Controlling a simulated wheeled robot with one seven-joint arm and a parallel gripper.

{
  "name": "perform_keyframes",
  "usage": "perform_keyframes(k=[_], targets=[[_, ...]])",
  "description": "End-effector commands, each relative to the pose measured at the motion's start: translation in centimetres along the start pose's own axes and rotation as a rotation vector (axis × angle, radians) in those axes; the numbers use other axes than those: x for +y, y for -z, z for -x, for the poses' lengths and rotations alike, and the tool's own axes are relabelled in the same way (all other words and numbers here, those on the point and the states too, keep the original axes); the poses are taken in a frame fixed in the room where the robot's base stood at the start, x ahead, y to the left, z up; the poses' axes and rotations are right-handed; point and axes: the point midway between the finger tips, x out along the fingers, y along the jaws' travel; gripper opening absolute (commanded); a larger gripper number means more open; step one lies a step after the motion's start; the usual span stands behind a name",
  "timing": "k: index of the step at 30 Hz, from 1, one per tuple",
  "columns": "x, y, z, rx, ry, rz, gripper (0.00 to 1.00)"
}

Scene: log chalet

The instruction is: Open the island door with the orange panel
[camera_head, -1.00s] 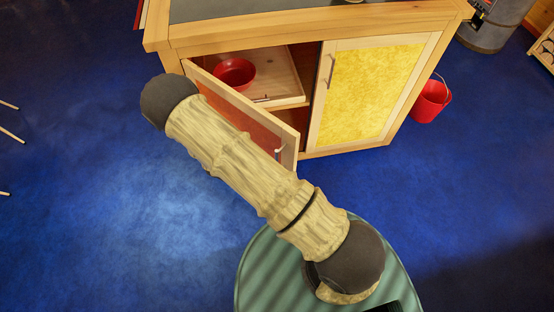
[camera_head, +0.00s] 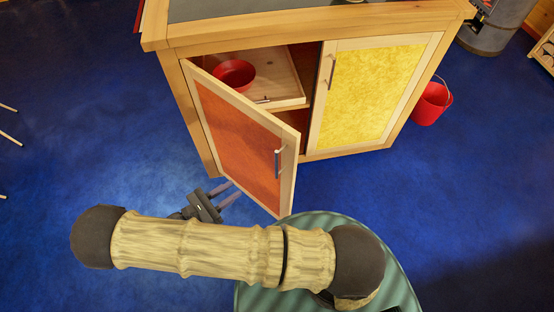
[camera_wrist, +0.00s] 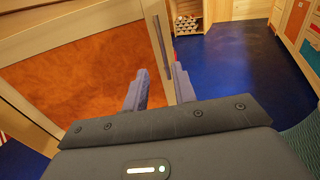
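The island door with the orange panel (camera_head: 238,137) stands partly open, swung out from its left-hand hinge side. Its metal handle (camera_head: 279,162) is near the free right edge. In the wrist view the orange panel (camera_wrist: 75,80) fills the left, with the door's pale frame edge beyond the fingers. My gripper (camera_head: 232,192) is low in front of the door's outer face, left of the handle, fingers pointing right. The fingers (camera_wrist: 158,80) are apart with nothing seen held between them. Whether they touch the door is unclear.
The island (camera_head: 310,27) holds a red bowl (camera_head: 234,75) on an inner wooden tray or drawer behind the door. A closed yellow-panel door (camera_head: 370,95) is to the right. A red bucket (camera_head: 431,104) stands on the floor beyond. Blue floor at left is mostly clear.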

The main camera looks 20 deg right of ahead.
Motion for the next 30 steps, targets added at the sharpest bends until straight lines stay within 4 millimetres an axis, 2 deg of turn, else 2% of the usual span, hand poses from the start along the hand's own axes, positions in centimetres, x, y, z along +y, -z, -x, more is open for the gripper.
perform_keyframes(k=[6,11,30], targets=[[0.0,0.0,-0.2,0.001,0.003,0.001,0.27],[-0.1,-0.2,-1.5,-0.001,0.005,0.001,0.27],[-0.2,-0.2,-12.5,0.0,0.006,0.002,0.27]])
